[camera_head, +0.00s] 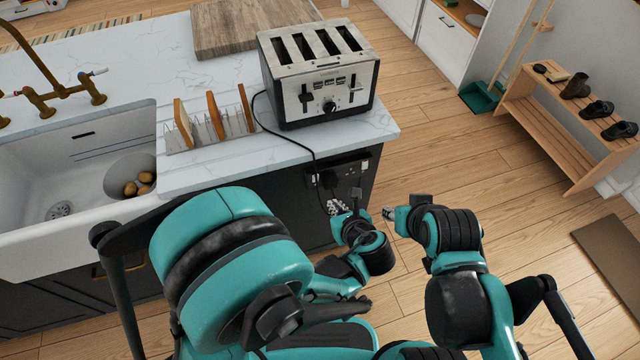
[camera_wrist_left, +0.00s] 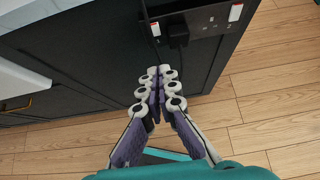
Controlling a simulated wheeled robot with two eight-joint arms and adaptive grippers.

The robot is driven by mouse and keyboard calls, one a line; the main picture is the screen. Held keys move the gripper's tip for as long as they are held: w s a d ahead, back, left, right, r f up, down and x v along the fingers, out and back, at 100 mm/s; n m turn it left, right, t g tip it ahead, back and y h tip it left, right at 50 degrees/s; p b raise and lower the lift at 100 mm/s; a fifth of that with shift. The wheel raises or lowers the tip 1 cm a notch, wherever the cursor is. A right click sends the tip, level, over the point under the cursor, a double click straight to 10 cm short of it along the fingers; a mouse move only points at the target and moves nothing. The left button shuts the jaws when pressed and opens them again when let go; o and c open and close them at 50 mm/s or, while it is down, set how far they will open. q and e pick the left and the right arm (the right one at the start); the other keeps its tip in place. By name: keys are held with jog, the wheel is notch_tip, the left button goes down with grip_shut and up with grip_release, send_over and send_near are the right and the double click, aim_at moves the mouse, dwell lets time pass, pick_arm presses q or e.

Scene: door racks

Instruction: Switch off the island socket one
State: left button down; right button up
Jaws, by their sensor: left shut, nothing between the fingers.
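The island's double socket (camera_head: 352,168) is a dark panel on the end face below the worktop. It also shows at the top of the left wrist view (camera_wrist_left: 205,22), with a white switch at its left (camera_wrist_left: 155,29) and another at its right (camera_wrist_left: 236,13). A black plug (camera_wrist_left: 178,35) sits between them, nearer the left switch.
A steel toaster (camera_head: 320,75) stands on the marble worktop (camera_head: 215,175), its black cable hanging over the edge to the plug. A toast rack (camera_head: 210,120) stands beside it. A white sink (camera_head: 40,165) is at left, a wooden shoe bench (camera_head: 550,120) at right. Floor between is clear.

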pick_arm(q)
jog(key=shift+w+f, duration=0.1)
jog(key=b, duration=0.5)
send_near(317, 179)
jog(key=x, duration=0.3)
jog(key=f+x, duration=0.1)
jog(key=x, duration=0.1)
jog(key=shift+s, duration=0.25)
jog(key=shift+w+a+r, duration=0.1)
jog(key=shift+w+r, duration=0.05)
jog(key=shift+w, duration=0.35)
